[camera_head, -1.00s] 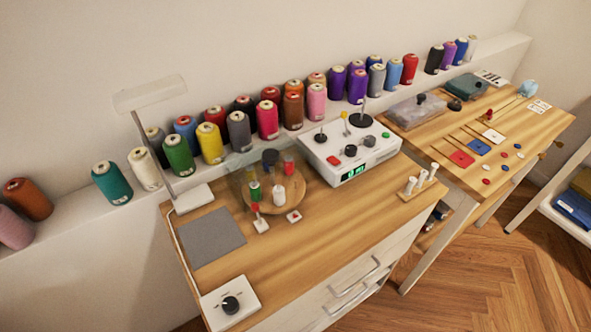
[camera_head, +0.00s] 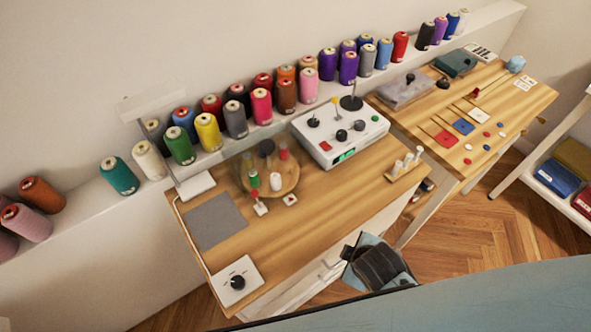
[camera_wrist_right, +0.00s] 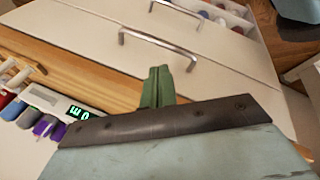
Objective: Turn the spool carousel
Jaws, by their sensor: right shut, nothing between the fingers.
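The spool carousel is a round wooden turntable (camera_head: 286,186) on the near table, left of the white control box. It carries a green spool (camera_head: 275,181), a white spool, a red spool and a dark one, with a clear guard around its back left. A small red-topped post (camera_head: 256,198) and a small plate with a red button (camera_head: 290,199) stand in front of it. My right gripper (camera_wrist_right: 158,86) is shut and empty. In the head view its hand is over the table's front edge, to the right of and apart from the carousel. My left gripper is not in view.
The white control box (camera_head: 318,147) with knobs and a green display stands right of the carousel. A peg rack (camera_head: 405,167) is near the right edge. A grey mat (camera_head: 216,221), lamp and dial box (camera_head: 236,281) are on the left. Drawer handles (camera_wrist_right: 165,43) lie below.

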